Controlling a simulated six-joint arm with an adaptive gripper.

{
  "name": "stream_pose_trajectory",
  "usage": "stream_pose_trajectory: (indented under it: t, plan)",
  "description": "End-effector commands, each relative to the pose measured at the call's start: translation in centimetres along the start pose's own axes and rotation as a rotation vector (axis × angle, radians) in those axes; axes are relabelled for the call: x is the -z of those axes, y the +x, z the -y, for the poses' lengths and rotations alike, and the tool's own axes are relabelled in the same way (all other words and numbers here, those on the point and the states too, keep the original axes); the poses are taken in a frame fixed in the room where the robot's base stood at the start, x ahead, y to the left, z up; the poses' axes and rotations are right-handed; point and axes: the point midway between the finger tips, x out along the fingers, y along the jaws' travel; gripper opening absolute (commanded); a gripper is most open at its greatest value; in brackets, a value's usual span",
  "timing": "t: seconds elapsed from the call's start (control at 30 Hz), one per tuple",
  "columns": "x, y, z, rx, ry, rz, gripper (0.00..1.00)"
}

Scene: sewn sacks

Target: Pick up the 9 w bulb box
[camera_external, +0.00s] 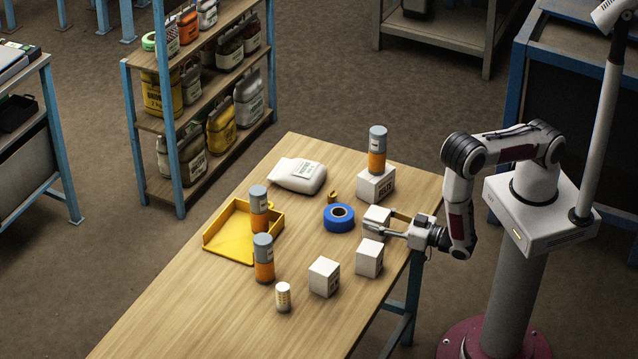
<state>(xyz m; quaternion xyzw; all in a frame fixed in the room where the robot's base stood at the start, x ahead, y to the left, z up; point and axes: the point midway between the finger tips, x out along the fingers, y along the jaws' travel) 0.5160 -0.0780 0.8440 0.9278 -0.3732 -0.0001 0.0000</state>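Several white boxes stand on the wooden table; their print is too small for me to tell which is the 9 W one. One white box (376,217) is at my gripper (381,221). Its fingers are spread, one at the box's far right side and one across its near side; I see no clear grip. A second white box (369,259) stands just in front of it, and a third (324,278) is farther left. Another white box (375,186) behind has a grey-and-orange canister (377,150) on top.
A blue tape roll (339,217) lies left of my gripper. A white sack (299,175), a yellow tray (231,245), two more canisters (263,258) and a small white cylinder (283,297) are on the table (200,310). The near left of the table is clear.

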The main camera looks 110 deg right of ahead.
Motion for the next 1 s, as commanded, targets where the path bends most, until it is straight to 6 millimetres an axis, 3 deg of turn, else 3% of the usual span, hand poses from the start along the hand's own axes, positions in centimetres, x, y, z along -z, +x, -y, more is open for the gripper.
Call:
stream_pose_trajectory:
  t: [0.57, 1.0]
  plan:
    - [0.9, 0.0, 0.0, 0.0, 0.002, -0.001, 0.2]
    - [5.0, 0.0, 0.0, 0.0, 0.004, -0.002, 0.2]
